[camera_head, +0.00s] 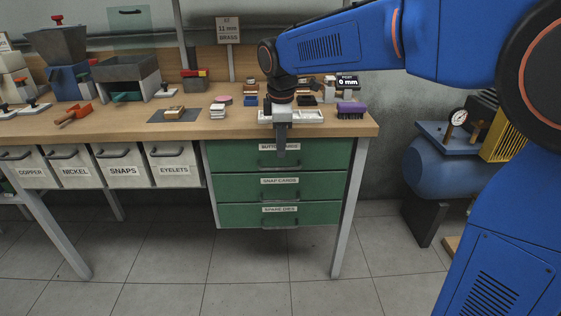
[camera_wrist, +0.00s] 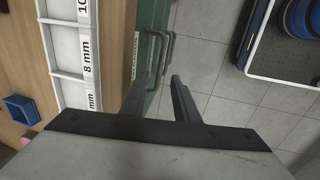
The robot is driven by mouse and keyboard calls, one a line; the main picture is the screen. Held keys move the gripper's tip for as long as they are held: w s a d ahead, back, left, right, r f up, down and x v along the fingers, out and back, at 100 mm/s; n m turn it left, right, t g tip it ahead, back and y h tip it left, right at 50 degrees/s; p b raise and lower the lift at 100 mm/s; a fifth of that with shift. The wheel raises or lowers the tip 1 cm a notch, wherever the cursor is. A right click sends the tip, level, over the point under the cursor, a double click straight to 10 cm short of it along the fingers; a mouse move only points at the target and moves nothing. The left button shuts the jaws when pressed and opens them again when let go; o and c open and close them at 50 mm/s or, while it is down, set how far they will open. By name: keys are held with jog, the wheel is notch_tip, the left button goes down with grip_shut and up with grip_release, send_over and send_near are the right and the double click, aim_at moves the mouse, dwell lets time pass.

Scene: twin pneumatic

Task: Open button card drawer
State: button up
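The button card drawer (camera_head: 232,155) is the top green drawer under the right end of the bench, and it looks closed. Its label is partly covered by my gripper (camera_head: 281,152), which points down in front of the drawer. The drawer's dark bar handle (camera_head: 266,164) shows just below the fingertips. In the wrist view my gripper (camera_wrist: 158,82) has its two fingers apart. Dark handles (camera_wrist: 170,48) on the green front show just beyond and between the fingertips. I cannot tell whether a finger touches a handle.
Below are the snap cards drawer (camera_head: 232,187) and spare dies drawer (camera_head: 232,215), both closed. A white sectioned tray (camera_head: 312,117) and a purple brush (camera_head: 351,109) lie on the bench top. A blue compressor (camera_head: 440,165) stands right. The floor in front is clear.

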aim_at(281, 168)
jog(key=f, duration=0.3)
jog(key=w+f, duration=0.1)
jog(key=f, duration=0.3)
jog(key=shift+w+f, duration=0.15)
jog(key=shift+w, duration=0.05)
grip_shut()
